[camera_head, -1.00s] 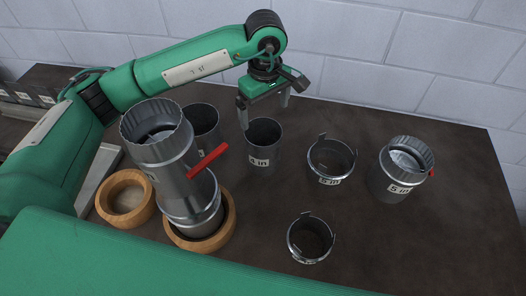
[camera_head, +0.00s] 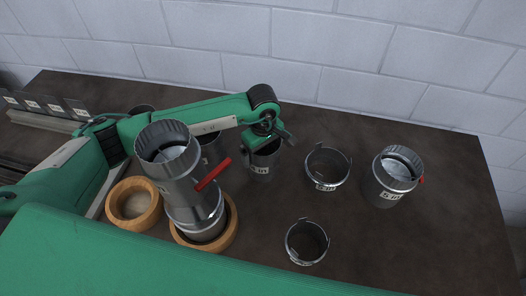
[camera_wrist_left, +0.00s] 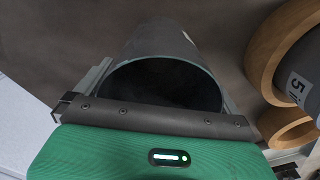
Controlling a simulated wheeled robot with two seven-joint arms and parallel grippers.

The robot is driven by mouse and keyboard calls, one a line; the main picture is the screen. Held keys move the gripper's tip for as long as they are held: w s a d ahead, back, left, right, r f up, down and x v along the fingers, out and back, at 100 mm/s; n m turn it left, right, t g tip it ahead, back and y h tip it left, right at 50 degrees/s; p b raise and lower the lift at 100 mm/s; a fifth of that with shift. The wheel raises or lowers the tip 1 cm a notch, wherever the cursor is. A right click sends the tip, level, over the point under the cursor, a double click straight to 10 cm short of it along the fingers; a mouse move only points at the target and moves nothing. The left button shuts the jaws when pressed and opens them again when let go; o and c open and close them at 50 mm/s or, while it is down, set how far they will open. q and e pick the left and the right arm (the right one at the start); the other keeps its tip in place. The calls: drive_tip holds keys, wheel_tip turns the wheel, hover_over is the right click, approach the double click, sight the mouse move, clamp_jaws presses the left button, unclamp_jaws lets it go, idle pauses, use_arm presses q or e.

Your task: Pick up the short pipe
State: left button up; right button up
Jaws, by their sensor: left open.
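A short dark grey pipe (camera_head: 262,166) with a white size label stands upright on the table, near the middle of the head view. My left gripper (camera_head: 264,143) is over its top, pointing down, and hides part of the rim. In the left wrist view, the pipe's open round mouth (camera_wrist_left: 160,83) lies between the two open fingers, one on each side. I cannot tell whether the fingers touch the wall. Another dark pipe (camera_head: 212,150) stands just left, partly hidden by the tall duct. My right gripper is not in view.
A tall metal duct (camera_head: 183,190) with a red handle stands in a wooden ring (camera_head: 228,238), close on the left. An empty wooden ring (camera_head: 134,203) is beside it. Two clamp collars (camera_head: 327,167) (camera_head: 307,242) and a crimped pipe (camera_head: 390,180) stand to the right. The far right table is clear.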

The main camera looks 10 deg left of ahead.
use_arm(q)
drive_tip(key=shift+f, duration=0.45)
drive_tip(key=shift+c, duration=0.2)
drive_tip(key=c, duration=0.7)
drive_tip(key=shift+c, duration=0.6)
drive_tip(key=shift+r, duration=0.15)
